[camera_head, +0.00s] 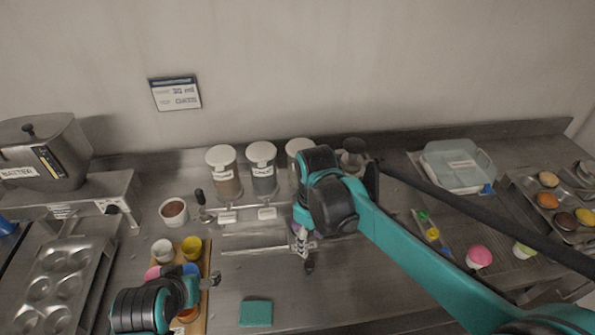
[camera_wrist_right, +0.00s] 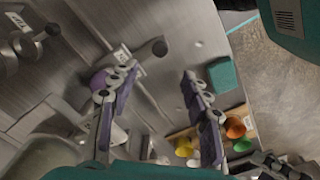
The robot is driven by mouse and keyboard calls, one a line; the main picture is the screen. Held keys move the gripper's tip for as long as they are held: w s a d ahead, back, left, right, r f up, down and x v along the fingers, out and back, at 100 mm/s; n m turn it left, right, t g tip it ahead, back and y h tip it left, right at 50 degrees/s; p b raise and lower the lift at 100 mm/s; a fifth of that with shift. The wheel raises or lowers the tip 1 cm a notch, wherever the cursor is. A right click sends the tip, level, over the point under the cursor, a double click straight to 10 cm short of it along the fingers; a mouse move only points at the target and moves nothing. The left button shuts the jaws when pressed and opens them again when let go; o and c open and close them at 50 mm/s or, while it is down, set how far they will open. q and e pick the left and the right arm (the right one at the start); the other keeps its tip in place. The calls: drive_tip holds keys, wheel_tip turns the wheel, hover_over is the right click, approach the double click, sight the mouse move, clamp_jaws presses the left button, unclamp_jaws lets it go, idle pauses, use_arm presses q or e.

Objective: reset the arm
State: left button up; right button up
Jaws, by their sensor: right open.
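My right arm (camera_head: 400,243), teal and black, reaches in from the lower right. Its gripper (camera_head: 304,250) hangs over the middle of the steel counter, in front of the lidded jars. In the right wrist view its two purple-padded fingers (camera_wrist_right: 160,82) are spread apart with nothing between them. My left arm (camera_head: 145,308) shows at the bottom left. Its gripper (camera_head: 208,282) is beside the coloured cups, small and partly hidden, so its jaw state is unclear.
Labelled jars (camera_head: 262,170) stand along the wall. A wooden board with coloured cups (camera_head: 191,246) is at left, near a muffin tin (camera_head: 55,285). A teal square (camera_head: 256,313) lies in front. A lidded box (camera_head: 457,165) and pastry tray (camera_head: 518,192) are at right.

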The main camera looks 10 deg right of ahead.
drive_tip(key=s+d+f+m+t+b, duration=0.6)
drive_tip(key=s+d+m+t, duration=0.1)
drive_tip(key=m, duration=0.2)
drive_tip(key=shift+s+d+b, duration=0.15)
drive_tip(key=shift+d+b, duration=0.25)
drive_tip(key=shift+f, duration=0.1)
idle(1.8)
